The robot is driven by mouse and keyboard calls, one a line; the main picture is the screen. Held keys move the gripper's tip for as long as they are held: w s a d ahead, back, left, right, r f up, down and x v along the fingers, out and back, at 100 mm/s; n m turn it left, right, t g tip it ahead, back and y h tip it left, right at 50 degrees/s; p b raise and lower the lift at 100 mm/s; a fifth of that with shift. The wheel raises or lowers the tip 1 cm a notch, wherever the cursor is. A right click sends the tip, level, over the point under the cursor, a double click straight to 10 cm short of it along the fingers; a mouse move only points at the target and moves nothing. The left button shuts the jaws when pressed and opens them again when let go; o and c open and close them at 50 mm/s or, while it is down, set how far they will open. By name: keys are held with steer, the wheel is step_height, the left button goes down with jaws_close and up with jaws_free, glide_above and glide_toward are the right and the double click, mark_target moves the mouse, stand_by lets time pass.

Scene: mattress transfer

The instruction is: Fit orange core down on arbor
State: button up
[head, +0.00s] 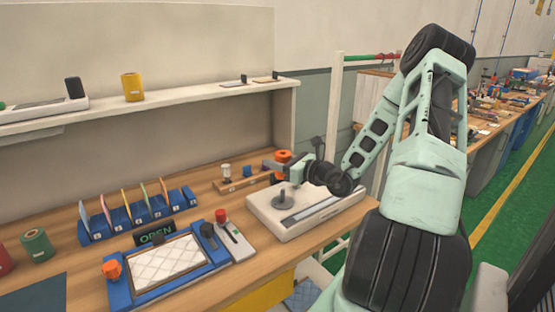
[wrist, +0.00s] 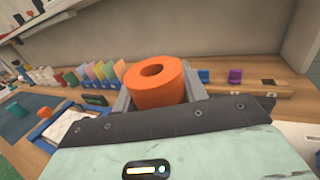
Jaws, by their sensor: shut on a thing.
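The orange core (head: 283,156) is a thick ring with a hole through it. My gripper (head: 275,165) is shut on it and holds it behind the white bench unit. In the wrist view the core (wrist: 155,83) sits upright between the two grey fingers, its hole facing up. The likely arbor (head: 283,188) is a short grey post on a round grey disc, on the left part of the white unit (head: 262,217). The core is apart from this post, farther back. No arbor can be made out in the wrist view.
A wooden rack (head: 229,187) with small pegged pieces stands left of my gripper. Blue holders (head: 140,222) with coloured cards and a blue-framed tray (head: 124,292) lie farther left. A shelf (head: 190,98) runs above the bench, bearing a yellow roll (head: 132,87).

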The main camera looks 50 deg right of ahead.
steer(key=shift+f+b, duration=1.05)
steer(key=shift+f, duration=0.9)
steer(key=shift+p, duration=0.55)
steer(key=shift+f+b, duration=1.95)
steer(key=shift+f, duration=0.85)
steer(key=o, duration=1.1)
steer(key=shift+c, duration=0.2)
steer(key=shift+s, duration=0.1)
steer(key=s+d+b, duration=0.2)
steer(key=s, duration=1.5)
steer(key=shift+r, duration=0.1)
